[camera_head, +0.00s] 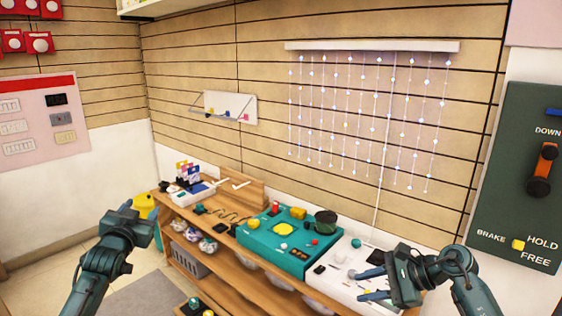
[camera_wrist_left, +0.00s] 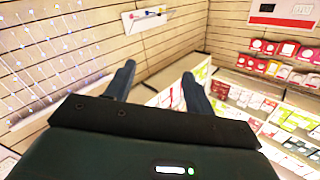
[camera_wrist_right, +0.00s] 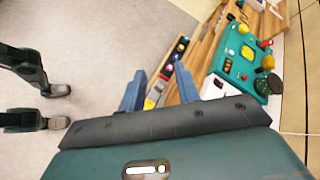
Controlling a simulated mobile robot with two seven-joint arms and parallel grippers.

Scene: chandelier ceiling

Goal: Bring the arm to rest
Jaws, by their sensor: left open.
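My left gripper (camera_head: 141,210) is raised at the lower left of the head view, in front of the shelf unit's left end. In the left wrist view its two fingers (camera_wrist_left: 157,82) stand apart with nothing between them. My right gripper (camera_head: 366,283) is at the lower right of the head view, its fingers pointing left. It overlaps the white panel in the picture; the gap between them cannot be told. In the right wrist view its fingers (camera_wrist_right: 175,90) are spread and empty. Both arms come in from the bottom edge.
A wooden shelf unit (camera_head: 215,237) along the wall carries a teal control box (camera_head: 262,238) and a white panel (camera_head: 340,268). A bead curtain (camera_head: 372,110) hangs above. A dark green brake panel (camera_head: 515,180) is at right. Grey floor (camera_wrist_right: 110,30) is open in the right wrist view.

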